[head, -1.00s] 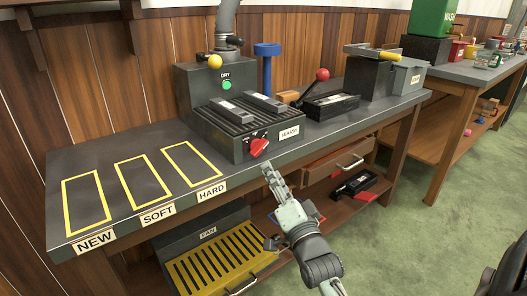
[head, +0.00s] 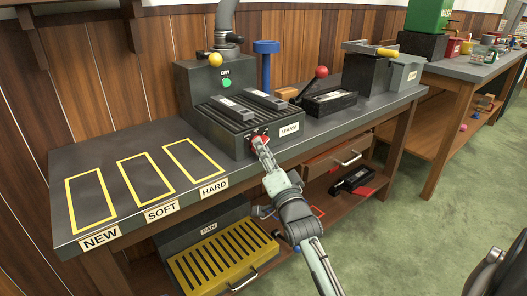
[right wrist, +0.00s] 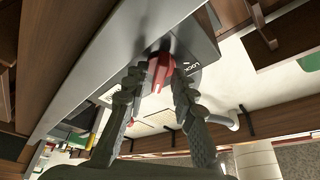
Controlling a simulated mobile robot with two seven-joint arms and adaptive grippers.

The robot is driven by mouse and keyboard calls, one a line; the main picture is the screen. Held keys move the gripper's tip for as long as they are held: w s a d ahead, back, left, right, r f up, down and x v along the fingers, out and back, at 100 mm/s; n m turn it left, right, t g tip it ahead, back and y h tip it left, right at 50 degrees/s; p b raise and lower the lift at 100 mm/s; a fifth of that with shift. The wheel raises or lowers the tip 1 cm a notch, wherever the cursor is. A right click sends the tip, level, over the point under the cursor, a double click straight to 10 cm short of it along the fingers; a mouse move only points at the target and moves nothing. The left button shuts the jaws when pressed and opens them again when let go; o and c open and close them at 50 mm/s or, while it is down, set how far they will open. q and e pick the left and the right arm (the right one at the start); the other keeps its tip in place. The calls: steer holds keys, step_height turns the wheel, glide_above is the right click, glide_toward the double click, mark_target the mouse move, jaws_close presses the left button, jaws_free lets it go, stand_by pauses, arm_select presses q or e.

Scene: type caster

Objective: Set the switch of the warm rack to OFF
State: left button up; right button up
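The warm rack (head: 222,125) is a dark ribbed box on the bench, with a WARM label (head: 289,129) on the bench edge beside its front. Its red switch knob (head: 258,140) is on the front face, mostly covered by my right gripper (head: 262,146) in the head view. In the right wrist view the red knob (right wrist: 160,72) sits between the two fingertips of my right gripper (right wrist: 158,84). The fingers are apart, one on each side of the knob; I cannot tell whether they touch it. The switch's setting is hidden. My left gripper is not in view.
Two dark blocks (head: 264,100) lie on the rack. A DRY unit (head: 205,82) with a green button stands behind it. A red-knobbed lever (head: 320,72) and a black tray (head: 330,101) are to the right. A yellow-fronted FAN box (head: 222,258) is below.

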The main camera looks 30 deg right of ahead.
jaws_close()
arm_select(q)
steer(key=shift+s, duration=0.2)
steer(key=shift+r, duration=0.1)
arm_select(e)
steer(key=shift+n, duration=0.4)
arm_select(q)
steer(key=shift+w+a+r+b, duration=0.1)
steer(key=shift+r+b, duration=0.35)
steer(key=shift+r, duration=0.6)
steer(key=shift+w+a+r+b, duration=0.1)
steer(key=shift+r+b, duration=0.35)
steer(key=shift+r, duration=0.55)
arm_select(e)
steer(key=shift+d+f+n+t+y, duration=0.15)
steer(key=shift+n+t+y, duration=0.25)
steer(key=shift+n+y, duration=1.3)
steer(key=shift+d+n+t+y, duration=0.1)
steer(key=shift+n+t+y, duration=0.35)
steer(key=shift+n, duration=2.45)
steer(key=shift+d+f+n+t+y, duration=0.15)
steer(key=shift+n+t+y, duration=0.2)
steer(key=shift+n+y, duration=1.4)
steer(key=shift+r+n+h, duration=0.1)
steer(key=shift+n+h, duration=0.5)
steer(key=shift+n, duration=0.25)
